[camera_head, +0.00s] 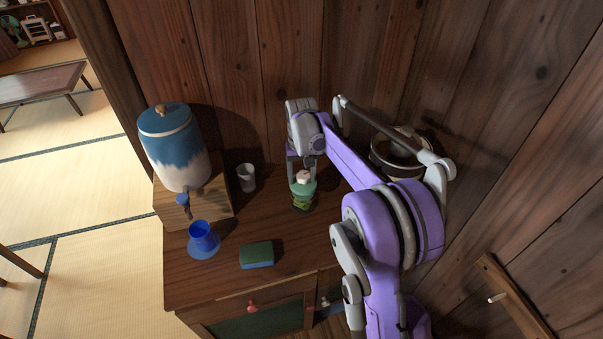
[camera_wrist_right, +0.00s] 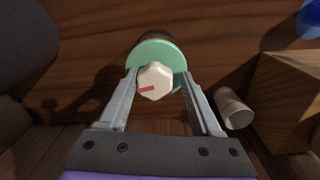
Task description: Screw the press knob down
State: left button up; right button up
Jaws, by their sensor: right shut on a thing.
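The press is a small green, rounded thing (camera_head: 303,193) standing on the wooden cabinet top. Its pale press knob (camera_head: 303,176) is on top. In the right wrist view the knob (camera_wrist_right: 155,82) is white and faceted with a red mark, set over the round green top (camera_wrist_right: 152,50). My right gripper (camera_head: 301,172) reaches down to the knob from above. In the wrist view its fingers (camera_wrist_right: 158,80) lie on both sides of the knob, shut on it. The exact contact points are hard to see. My left gripper is not in view.
A blue and white dispenser (camera_head: 178,150) stands on a wooden box (camera_head: 215,205) at the left. A white cup (camera_head: 246,177), a blue cup (camera_head: 203,235) on a blue saucer (camera_head: 204,252) and a sponge (camera_head: 257,254) are nearby. Wooden walls rise behind and right.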

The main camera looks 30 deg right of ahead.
aim_at(302, 173)
jog(key=o, duration=0.7)
jog(key=shift+d+f, duration=0.15)
jog(key=shift+f, duration=0.35)
jog(key=shift+o, duration=0.2)
jog(key=shift+w+d+r+p, duration=0.1)
jog(key=shift+r+p, duration=0.35)
jog(key=shift+r, duration=0.3)
jog(key=shift+w+r+p, duration=0.15)
jog(key=shift+r+p, duration=1.7)
jog(key=shift+r, duration=2)
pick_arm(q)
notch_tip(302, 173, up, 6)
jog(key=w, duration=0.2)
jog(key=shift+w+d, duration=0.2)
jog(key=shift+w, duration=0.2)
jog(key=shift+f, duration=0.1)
